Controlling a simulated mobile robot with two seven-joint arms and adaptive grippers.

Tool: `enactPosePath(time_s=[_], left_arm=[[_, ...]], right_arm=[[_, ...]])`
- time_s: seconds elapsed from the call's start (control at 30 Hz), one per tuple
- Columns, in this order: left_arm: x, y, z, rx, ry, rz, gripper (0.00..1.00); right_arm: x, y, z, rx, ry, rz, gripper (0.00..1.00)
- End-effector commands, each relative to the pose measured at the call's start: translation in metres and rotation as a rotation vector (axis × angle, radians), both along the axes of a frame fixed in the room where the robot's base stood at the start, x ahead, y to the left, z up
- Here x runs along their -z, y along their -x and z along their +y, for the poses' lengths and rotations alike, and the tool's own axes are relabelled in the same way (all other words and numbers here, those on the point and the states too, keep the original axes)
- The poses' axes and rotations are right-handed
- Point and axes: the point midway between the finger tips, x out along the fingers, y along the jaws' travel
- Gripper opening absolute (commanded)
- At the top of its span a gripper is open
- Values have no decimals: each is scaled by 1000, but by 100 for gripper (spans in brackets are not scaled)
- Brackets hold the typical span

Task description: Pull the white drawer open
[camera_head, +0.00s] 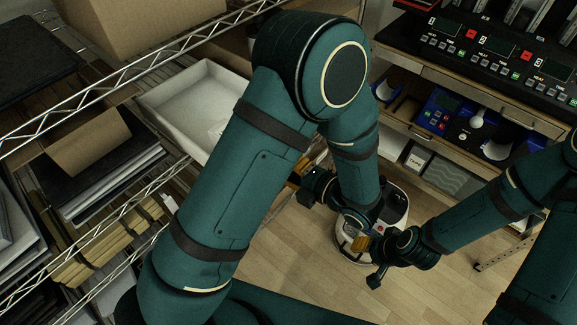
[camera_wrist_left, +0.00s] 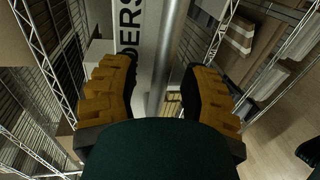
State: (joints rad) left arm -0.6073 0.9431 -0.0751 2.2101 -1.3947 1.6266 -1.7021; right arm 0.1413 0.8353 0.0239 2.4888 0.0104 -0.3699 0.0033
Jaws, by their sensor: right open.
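The white drawer (camera_head: 200,100) shows in the head view as a shallow white tray at the wire shelving, partly hidden by my left arm. In the left wrist view, a white panel with dark letters (camera_wrist_left: 133,35) lies beyond my left gripper (camera_wrist_left: 160,95); I cannot tell whether it is the drawer's front. A silver bar (camera_wrist_left: 165,55) runs through the gap between that gripper's yellow-padded fingers. They are apart and not visibly closed on it. In the head view my left gripper is mostly hidden behind its arm. My right gripper (camera_head: 364,246) is open and empty above the floor.
Wire shelving with folders (camera_head: 95,165) and a cardboard box (camera_head: 130,20) fills the left. A wooden bench (camera_head: 450,85) with control panels stands at the back right. A round white and black thing (camera_head: 395,205) stands behind my right gripper. Floor (camera_head: 440,285) is clear at front right.

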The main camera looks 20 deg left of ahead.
Motion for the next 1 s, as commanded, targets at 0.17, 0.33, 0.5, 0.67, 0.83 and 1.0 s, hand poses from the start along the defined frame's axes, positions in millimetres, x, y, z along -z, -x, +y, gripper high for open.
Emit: enactPosePath(time_s=[0.17, 0.33, 0.5, 0.67, 0.83, 1.0], left_arm=[[0, 0, 0, 0, -1, 0, 44], [-1, 1, -5, 2, 1, -1, 44], [-6, 10, -27, 4, -1, -1, 44], [-12, 20, -50, 3, 0, -2, 44], [-15, 26, -65, 1, 0, 0, 44], [-16, 28, -68, 0, -1, 0, 44]], right_arm=[[0, 0, 0, 0, 0, 0, 47], [0, 0, 0, 0, 0, 0, 47], [0, 0, 0, 0, 0, 0, 47], [0, 0, 0, 0, 0, 0, 47], [0, 0, 0, 0, 0, 0, 47], [0, 0, 0, 0, 0, 0, 47]])
